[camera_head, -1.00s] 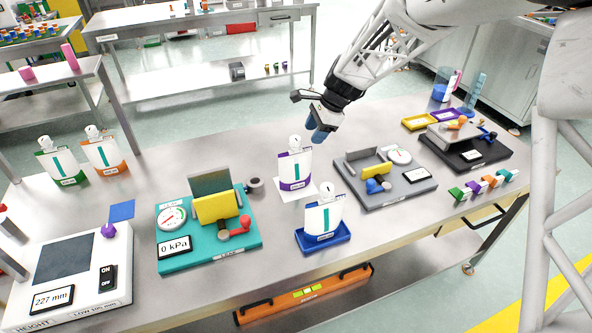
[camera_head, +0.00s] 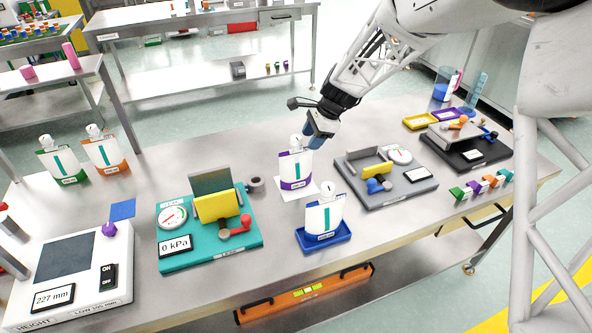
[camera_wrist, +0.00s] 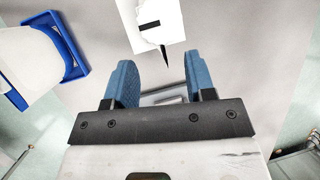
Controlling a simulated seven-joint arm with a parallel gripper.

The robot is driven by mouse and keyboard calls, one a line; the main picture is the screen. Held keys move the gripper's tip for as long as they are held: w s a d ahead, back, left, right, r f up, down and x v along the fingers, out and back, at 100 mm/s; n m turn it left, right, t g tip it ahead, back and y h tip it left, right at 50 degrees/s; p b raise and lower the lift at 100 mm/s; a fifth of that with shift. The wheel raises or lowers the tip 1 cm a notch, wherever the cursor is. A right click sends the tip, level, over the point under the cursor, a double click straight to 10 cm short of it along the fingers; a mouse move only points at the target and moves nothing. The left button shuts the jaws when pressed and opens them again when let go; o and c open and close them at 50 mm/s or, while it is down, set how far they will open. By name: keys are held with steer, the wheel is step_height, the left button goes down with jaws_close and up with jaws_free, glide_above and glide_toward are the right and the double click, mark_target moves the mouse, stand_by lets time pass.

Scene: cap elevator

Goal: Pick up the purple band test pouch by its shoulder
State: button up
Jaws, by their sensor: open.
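The purple band test pouch (camera_head: 295,170) stands upright on a white sheet (camera_head: 311,189) in the middle of the table, a white pouch with a teal stripe, a purple band low down and a white cap on top. My gripper (camera_head: 318,132) is just above and to the right of its cap, pointing down. In the wrist view the blue fingers (camera_wrist: 162,88) are apart with nothing between them. A white shape with a black mark (camera_wrist: 160,22), apparently the pouch or its sheet, lies beyond the fingertips at the top. Whether a finger touches the pouch cannot be told.
A pouch in a blue tray (camera_head: 323,241) stands in front. A teal pressure station (camera_head: 245,252) is to the left, a grey station (camera_head: 392,196) to the right. Green-band (camera_head: 62,162) and orange-band (camera_head: 105,155) pouches stand at the far left.

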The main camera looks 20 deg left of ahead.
mark_target(296, 163)
steer(key=shift+x, duration=2.6)
steer(key=shift+d, duration=0.1)
steer(key=shift+c, duration=0.5)
jaws_close()
